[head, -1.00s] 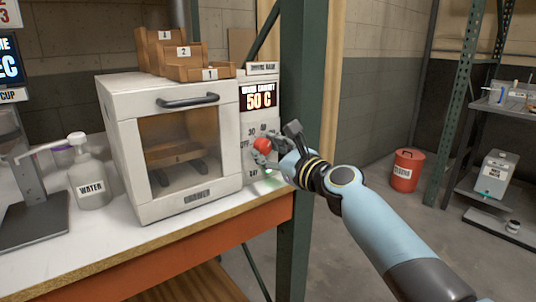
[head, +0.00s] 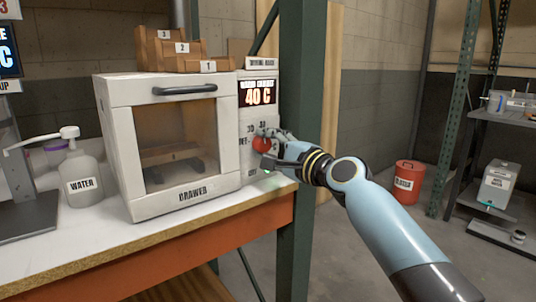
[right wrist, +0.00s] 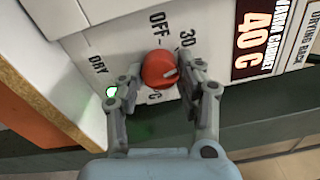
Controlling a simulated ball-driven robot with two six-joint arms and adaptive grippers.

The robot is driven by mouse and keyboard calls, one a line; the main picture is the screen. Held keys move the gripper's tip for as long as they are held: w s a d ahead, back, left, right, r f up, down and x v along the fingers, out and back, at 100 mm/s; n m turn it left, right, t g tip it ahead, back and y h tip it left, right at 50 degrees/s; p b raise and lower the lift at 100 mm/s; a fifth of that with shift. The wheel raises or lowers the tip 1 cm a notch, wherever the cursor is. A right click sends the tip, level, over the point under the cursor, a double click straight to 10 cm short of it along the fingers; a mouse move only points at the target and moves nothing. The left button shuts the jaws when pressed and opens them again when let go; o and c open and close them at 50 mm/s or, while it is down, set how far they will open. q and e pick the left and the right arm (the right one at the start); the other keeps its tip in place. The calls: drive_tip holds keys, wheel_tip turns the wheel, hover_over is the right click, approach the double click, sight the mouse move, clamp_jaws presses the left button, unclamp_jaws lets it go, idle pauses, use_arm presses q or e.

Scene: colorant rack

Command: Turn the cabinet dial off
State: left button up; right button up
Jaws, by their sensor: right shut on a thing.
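The red cabinet dial (head: 262,144) is on the white control panel to the right of the cabinet door. The "OFF" label (right wrist: 159,23) is printed beside the dial. My right gripper (right wrist: 160,78) is shut on the dial, one finger on each side. In the head view my right gripper (head: 271,149) partly covers the panel's labels. The display (head: 258,93) above reads 40 C. My left gripper is not in view.
The white cabinet (head: 172,140) with a glass front and black handle stands on the bench. Numbered wooden steps (head: 180,58) sit on top. A water bottle (head: 84,180) is at left. A green post (head: 303,150) stands close beside my right arm.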

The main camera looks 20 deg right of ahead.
drive_tip(key=n+b, duration=0.1)
drive_tip(key=n, duration=0.1)
drive_tip(key=n+b, duration=0.1)
drive_tip(key=n, duration=0.1)
drive_tip(key=n+b, duration=0.1)
drive_tip(key=n, duration=0.1)
drive_tip(key=shift+f+n, duration=0.25)
drive_tip(key=shift+n, duration=0.05)
use_arm(q)
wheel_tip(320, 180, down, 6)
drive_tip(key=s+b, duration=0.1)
drive_tip(key=b, duration=0.2)
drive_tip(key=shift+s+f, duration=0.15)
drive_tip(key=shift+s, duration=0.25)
use_arm(e)
drive_tip(key=n, duration=0.5)
drive_tip(key=shift+r+n+y, duration=0.15)
drive_tip(key=shift+n+y, duration=0.15)
drive_tip(key=o, duration=1.1)
drive_tip(key=shift+r, duration=0.15)
drive_tip(key=shift+o, duration=0.2)
drive_tip(key=v, duration=1.2)
